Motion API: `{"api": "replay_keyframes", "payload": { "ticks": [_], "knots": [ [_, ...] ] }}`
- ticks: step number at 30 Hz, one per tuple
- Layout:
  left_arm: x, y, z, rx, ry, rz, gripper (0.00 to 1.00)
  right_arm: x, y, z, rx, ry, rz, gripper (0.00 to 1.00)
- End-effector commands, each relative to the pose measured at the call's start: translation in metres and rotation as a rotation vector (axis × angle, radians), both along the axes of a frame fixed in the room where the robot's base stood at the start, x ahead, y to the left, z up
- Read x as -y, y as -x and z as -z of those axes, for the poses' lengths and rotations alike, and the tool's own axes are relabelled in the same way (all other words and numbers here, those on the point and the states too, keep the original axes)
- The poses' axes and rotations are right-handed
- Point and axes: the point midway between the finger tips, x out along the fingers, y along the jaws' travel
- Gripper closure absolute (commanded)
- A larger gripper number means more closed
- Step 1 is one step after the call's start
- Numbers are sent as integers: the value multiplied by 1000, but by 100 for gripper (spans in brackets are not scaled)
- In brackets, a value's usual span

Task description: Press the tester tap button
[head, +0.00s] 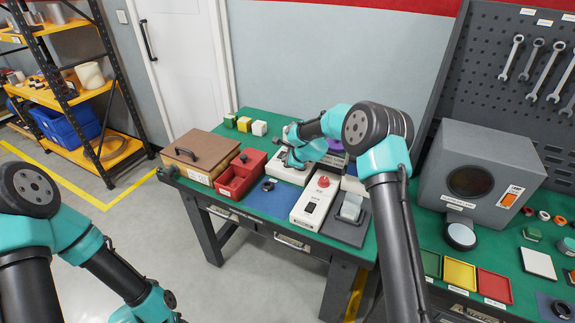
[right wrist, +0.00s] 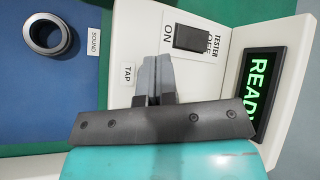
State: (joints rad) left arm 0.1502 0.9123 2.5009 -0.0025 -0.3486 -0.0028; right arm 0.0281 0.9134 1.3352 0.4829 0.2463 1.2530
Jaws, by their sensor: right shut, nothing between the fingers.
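In the right wrist view the tester (right wrist: 130,35) shows a black ON/OFF switch (right wrist: 192,38), a TAP label (right wrist: 128,74) and a lit green READY display (right wrist: 260,92). My right gripper (right wrist: 153,62) is shut and empty, its fingertips over the tester beside the TAP label. The tap button is hidden behind the fingers, so I cannot tell whether they touch it. My left gripper is out of view; only my left arm shows.
A blue mat (head: 255,197) with a dark ring (head: 268,184) lies in front of the tester. A white device with a red knob (head: 323,182) stands to the right, close to my arm.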

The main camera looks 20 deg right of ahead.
Motion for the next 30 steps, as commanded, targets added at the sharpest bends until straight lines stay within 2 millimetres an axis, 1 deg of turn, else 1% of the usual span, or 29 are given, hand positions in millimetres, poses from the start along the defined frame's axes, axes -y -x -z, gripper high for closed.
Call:
{"api": "replay_keyframes", "payload": {
  "ticks": [17, 30],
  "knots": [
    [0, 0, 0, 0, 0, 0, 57, 0, 0, 3, -1, 0, -1, 100],
    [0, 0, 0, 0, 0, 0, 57, 0, 0, -13, 0, 0, 0, 100]
  ]
}}
